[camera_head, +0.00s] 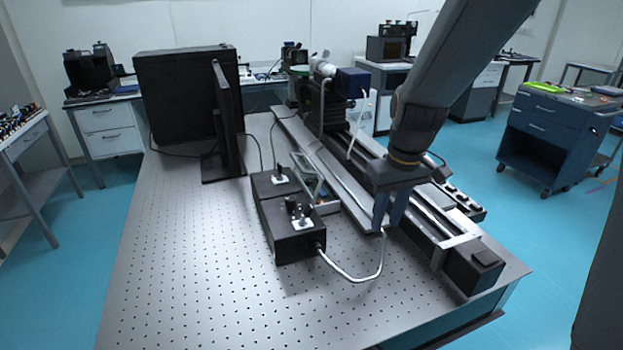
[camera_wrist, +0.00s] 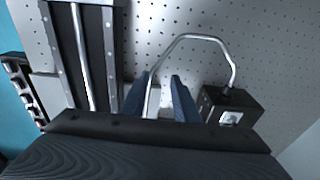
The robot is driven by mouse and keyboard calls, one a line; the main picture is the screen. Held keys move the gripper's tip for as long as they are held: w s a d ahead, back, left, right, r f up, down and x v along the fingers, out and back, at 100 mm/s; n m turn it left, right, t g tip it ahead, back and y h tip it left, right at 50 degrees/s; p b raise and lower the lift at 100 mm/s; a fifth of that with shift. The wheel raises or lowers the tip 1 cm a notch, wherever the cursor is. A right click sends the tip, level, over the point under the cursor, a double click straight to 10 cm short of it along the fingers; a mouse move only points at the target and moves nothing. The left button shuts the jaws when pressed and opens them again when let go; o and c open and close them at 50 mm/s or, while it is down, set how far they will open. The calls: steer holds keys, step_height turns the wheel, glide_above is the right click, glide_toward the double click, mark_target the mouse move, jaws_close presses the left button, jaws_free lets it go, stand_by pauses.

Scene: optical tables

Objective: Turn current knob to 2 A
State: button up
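A black box (camera_head: 285,243) with small dark knob-like parts (camera_head: 294,207) and a white plate (camera_head: 303,224) on top stands mid-table. A similar black box (camera_head: 270,185) adjoins it behind. I cannot read any marking or setting, nor tell which part is the current knob. My gripper (camera_head: 389,215) points down, right of the front box and apart from it, close to the long rail. In the wrist view my gripper (camera_wrist: 160,92) shows two blue fingers apart, with a pale, unclear thing visible between them. The front box (camera_wrist: 236,101) lies to their right there.
A white cable (camera_head: 352,279) loops from the front box toward the area under my gripper. A long rail assembly (camera_head: 349,183) crosses the table. A monitor (camera_head: 222,125) stands at the back left. The front left of the perforated table (camera_head: 190,270) is clear.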

steer(key=w+a+n, duration=0.2)
steer(key=w, duration=0.4)
steer(key=w+a+n+y+b, duration=0.1)
steer(key=w+n, duration=0.1)
steer(key=w, duration=0.3)
steer(key=w+a+n, duration=0.2)
steer(key=w+n, duration=0.1)
steer(key=w, duration=0.3)
steer(key=shift+w+a+g+y, duration=0.3)
steer(key=shift+w+g, duration=0.05)
steer(key=shift+g, duration=0.05)
steer(key=w+a+n, duration=0.2)
steer(key=w, duration=0.2)
steer(key=w+a+n+y+b, duration=0.1)
steer(key=w+a+n, duration=0.1)
steer(key=w+n, duration=0.1)
steer(key=w+a+n+y, duration=0.1)
steer(key=w+a+n, duration=0.1)
steer(key=w, duration=0.3)
steer(key=shift+a+f+n+g+b, duration=0.35)
steer(key=shift+f+n+g, duration=0.05)
steer(key=shift+w+a+n, duration=0.25)
steer(key=shift+n, duration=0.05)
steer(key=shift+w+a, duration=0.1)
steer(key=shift+a, duration=0.05)
steer(key=shift+p+x, duration=1.3)
steer(key=shift+x, duration=2.55)
steer(key=shift+r, duration=0.1)
jaws_close()
